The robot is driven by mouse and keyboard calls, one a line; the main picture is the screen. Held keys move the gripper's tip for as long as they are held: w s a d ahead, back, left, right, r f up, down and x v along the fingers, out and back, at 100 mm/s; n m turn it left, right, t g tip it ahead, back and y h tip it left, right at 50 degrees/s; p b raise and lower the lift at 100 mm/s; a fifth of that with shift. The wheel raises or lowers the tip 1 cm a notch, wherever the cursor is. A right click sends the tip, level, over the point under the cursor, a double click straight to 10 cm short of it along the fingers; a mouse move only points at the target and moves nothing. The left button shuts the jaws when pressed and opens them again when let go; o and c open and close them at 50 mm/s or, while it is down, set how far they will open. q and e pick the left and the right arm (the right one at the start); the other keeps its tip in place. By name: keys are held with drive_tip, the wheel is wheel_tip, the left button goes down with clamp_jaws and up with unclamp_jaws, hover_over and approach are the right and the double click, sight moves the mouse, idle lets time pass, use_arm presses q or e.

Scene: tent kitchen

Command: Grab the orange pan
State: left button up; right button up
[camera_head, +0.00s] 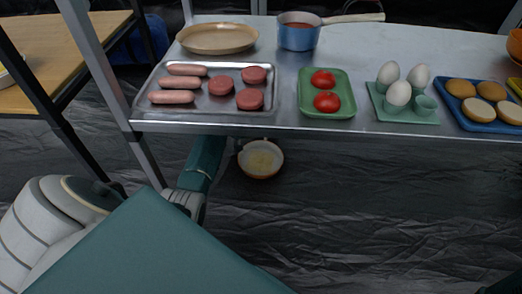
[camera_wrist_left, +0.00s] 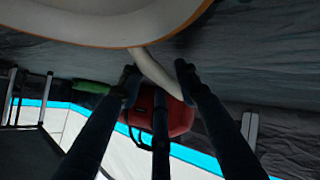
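The orange pan (camera_head: 261,160) has a pale inside and an orange outer side. In the head view it is low, below the front edge of the metal table. Its rim and pale handle fill the top of the left wrist view, and the handle (camera_wrist_left: 157,72) runs down between my fingers. My left gripper (camera_wrist_left: 158,72) has its dark fingers on both sides of the handle, with a gap showing beside it. In the head view this gripper is mostly hidden by my arm and the table edge.
The metal table (camera_head: 285,122) stands above the pan. It carries a sausage and patty tray (camera_head: 205,110), a tomato tray (camera_head: 342,78), eggs (camera_head: 398,92), a bun tray (camera_head: 470,124), a tan pan (camera_head: 217,38) and a blue pot (camera_head: 298,40). Dark sheeting covers the floor.

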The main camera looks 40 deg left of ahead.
use_arm(q)
drive_tip(key=shift+w+f, duration=0.3)
drive_tip(key=shift+w, duration=0.15)
clamp_jaws()
drive_tip(key=shift+r, duration=0.2)
